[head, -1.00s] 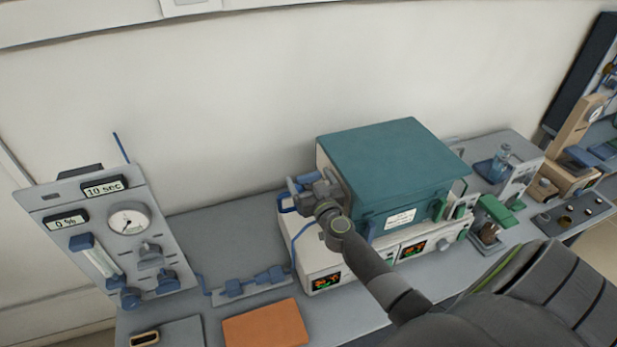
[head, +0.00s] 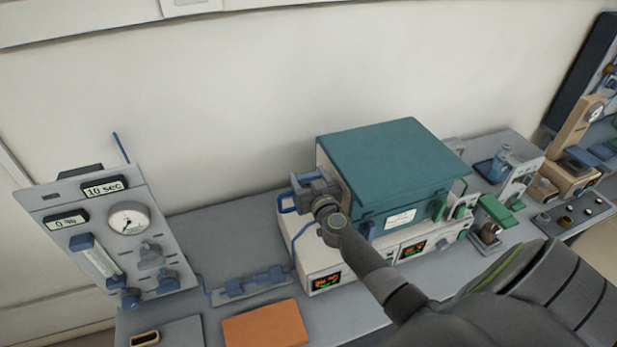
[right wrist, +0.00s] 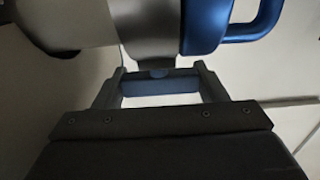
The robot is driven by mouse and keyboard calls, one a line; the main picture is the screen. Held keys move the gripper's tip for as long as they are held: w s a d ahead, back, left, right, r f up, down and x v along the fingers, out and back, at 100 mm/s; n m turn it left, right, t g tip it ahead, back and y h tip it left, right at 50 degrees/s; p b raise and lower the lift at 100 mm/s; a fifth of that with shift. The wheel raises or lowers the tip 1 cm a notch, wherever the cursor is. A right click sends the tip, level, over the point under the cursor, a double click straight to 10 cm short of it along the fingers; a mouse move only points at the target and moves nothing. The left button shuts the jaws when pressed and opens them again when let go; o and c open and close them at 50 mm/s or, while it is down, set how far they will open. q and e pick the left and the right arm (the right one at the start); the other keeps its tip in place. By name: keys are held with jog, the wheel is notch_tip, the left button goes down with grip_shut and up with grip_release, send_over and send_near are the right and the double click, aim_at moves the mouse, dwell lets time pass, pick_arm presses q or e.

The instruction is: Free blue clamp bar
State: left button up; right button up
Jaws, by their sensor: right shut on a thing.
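The blue clamp bar (right wrist: 160,86) lies across the gap between the fingers of my right gripper in the right wrist view. My right gripper (right wrist: 160,90) is shut on it. In the head view, my right gripper (head: 306,184) is at the left side of the teal-topped furnace (head: 390,165), with its wrist partly hiding that side. A blue part (head: 295,183) shows at its fingertips. A blue loop handle (head: 286,203) is just below, and it also shows in the right wrist view (right wrist: 250,25). My left gripper is not in view.
A gauge panel (head: 110,235) stands at the left. A rack with blue fittings (head: 250,285) and an orange pad (head: 265,324) lie on the grey bench. Green-handled items (head: 497,212) are right of the furnace. The bench behind the rack is clear.

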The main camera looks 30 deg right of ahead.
jog(key=shift+h, duration=0.3)
jog(key=m+g+h, duration=0.1)
jog(key=m+h, duration=0.2)
jog(key=h, duration=0.1)
jog(key=shift+a+g, duration=0.1)
jog(key=shift+g, duration=0.3)
jog(key=m+g+h, duration=0.3)
jog(key=h, duration=0.1)
jog(key=shift+m+g, duration=0.3)
jog(key=shift+m, duration=0.1)
jog(key=shift+m+g+h, duration=0.9)
jog(key=shift+g+h, duration=0.1)
jog(key=shift+g, duration=0.1)
jog(key=shift+f+m+g+h+b, duration=0.15)
jog(key=shift+m+g+h+b, duration=0.65)
jog(key=shift+g, duration=0.4)
jog(key=m+g+b, duration=0.3)
jog(key=g+b, duration=0.2)
jog(key=m+g+h+b, duration=0.1)
jog(key=m+g+b, duration=0.3)
jog(key=g+b, duration=0.1)
jog(key=shift+f+g+b, duration=0.1)
jog(key=shift+g+b, duration=0.2)
jog(key=shift+r+m+g+b, duration=0.2)
jog(key=shift+m+g+b, duration=0.2)
jog(key=shift+g+b, duration=0.25)
